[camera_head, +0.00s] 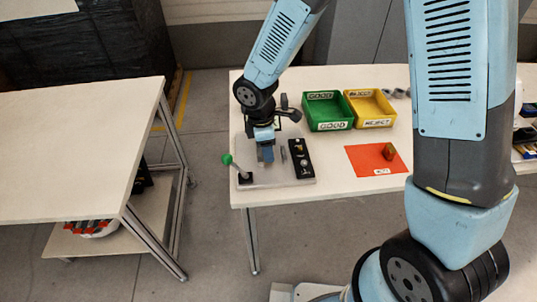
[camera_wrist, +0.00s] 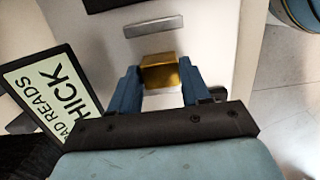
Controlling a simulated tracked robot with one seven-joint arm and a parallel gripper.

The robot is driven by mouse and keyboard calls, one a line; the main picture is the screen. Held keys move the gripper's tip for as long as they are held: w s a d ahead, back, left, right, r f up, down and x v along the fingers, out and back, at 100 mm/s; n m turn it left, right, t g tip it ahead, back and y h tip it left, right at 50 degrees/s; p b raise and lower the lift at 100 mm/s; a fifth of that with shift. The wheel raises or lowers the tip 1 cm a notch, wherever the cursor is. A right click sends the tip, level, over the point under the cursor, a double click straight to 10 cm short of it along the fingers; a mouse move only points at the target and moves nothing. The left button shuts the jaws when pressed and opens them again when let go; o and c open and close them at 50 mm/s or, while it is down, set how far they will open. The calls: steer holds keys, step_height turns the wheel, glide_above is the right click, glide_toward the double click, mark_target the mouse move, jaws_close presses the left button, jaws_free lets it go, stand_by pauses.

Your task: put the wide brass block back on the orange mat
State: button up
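In the wrist view a brass block (camera_wrist: 160,73) sits between the two blue fingers of my gripper (camera_wrist: 160,80), with both fingers against its sides. In the head view my gripper (camera_head: 266,153) is low over the pale fixture plate (camera_head: 262,182) at the table's left end, and the block it holds is hidden there. The orange mat (camera_head: 362,161) lies to the right on the same table.
The fixture carries a green-knobbed lever (camera_head: 228,159) and a black panel (camera_head: 298,158). A grey bar (camera_wrist: 154,27) lies beyond the held block. Green (camera_head: 326,112) and yellow (camera_head: 370,109) trays stand behind the mat. A label with lettering (camera_wrist: 43,93) is left in the wrist view.

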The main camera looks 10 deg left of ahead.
jaws_close()
